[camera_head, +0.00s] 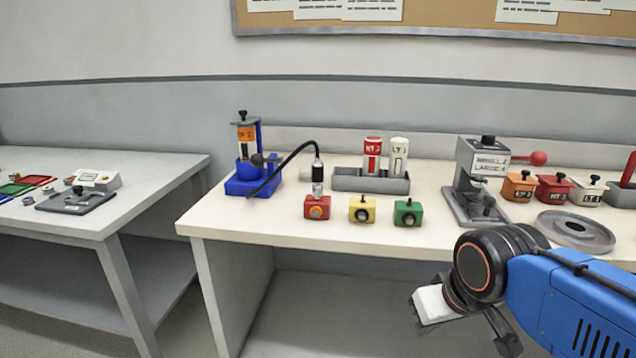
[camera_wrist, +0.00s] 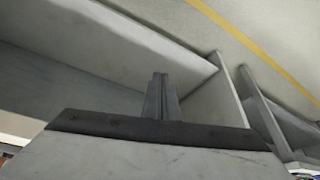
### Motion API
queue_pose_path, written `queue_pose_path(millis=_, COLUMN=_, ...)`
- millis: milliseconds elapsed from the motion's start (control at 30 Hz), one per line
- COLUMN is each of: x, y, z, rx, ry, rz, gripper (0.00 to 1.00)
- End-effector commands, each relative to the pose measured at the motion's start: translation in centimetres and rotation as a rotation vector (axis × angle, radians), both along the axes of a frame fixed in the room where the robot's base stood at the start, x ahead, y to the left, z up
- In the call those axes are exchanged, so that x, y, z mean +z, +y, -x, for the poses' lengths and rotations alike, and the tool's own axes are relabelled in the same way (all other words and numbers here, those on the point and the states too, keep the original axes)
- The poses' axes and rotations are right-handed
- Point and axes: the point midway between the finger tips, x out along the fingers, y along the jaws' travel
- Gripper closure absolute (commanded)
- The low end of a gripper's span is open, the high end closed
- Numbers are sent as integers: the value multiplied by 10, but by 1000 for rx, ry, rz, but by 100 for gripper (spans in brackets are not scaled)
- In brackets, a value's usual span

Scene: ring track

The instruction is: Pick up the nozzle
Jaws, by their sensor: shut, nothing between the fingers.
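A black hose from the blue pump stand (camera_head: 248,178) arches over to a dark nozzle-like end piece (camera_head: 318,170). That piece stands upright above the red block (camera_head: 317,208), with a silver part just below it; I cannot tell whether they are joined. My gripper (camera_head: 508,345) is low at the front right, in front of the bench edge and well away from the hose end. In the wrist view its fingers (camera_wrist: 161,95) are together and empty, with bench sides and floor beyond. The nozzle is not in the wrist view.
Yellow (camera_head: 362,210) and green (camera_head: 407,213) blocks stand right of the red one. Behind is a grey tray (camera_head: 371,181) with two canisters. A grey press (camera_head: 474,185), small labelled pots and a round grey dish (camera_head: 575,230) stand at right. Another table (camera_head: 130,190) is at left.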

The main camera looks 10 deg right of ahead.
Motion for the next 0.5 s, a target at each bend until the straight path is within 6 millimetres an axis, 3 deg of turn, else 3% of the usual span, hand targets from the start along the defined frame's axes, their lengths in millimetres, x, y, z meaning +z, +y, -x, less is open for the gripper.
queue_pose_path(millis=367, x=0, y=0, z=0, rx=0, ry=0, rz=0, gripper=100)
queue_pose_path(millis=400, x=0, y=0, z=0, rx=0, ry=0, rz=0, gripper=98)
queue_pose_path(millis=500, x=3, y=0, z=-2, rx=0, ry=2, rz=-1, gripper=74)
